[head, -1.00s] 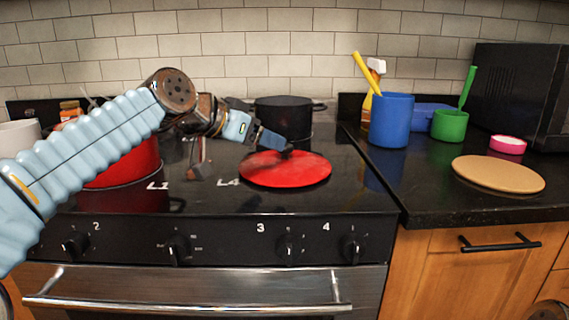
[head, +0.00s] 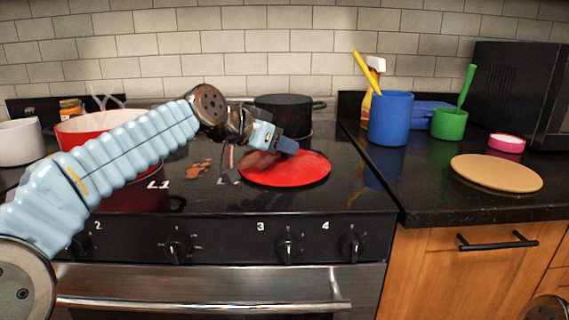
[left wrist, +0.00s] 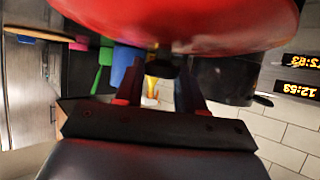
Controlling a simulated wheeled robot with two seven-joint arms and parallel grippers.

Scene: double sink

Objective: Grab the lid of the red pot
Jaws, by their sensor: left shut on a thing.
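The red lid (head: 290,172) lies flat on the black stovetop at the right front in the head view. It also fills the top of the left wrist view (left wrist: 190,22), with its dark knob (left wrist: 162,68) between the fingers. My left gripper (head: 284,147) is at the top of the lid and shut on its knob; it shows in the left wrist view too (left wrist: 160,85). The knob is hidden behind the gripper in the head view. The red pot (head: 95,125) stands open at the left of the stove, partly behind my left arm. My right gripper is not in view.
A black pot (head: 285,113) stands behind the lid. A white pot (head: 20,142) is at the far left. On the right counter are a blue cup (head: 391,120), a green cup (head: 449,125), a pink-rimmed dish (head: 507,143) and a round tan board (head: 497,172).

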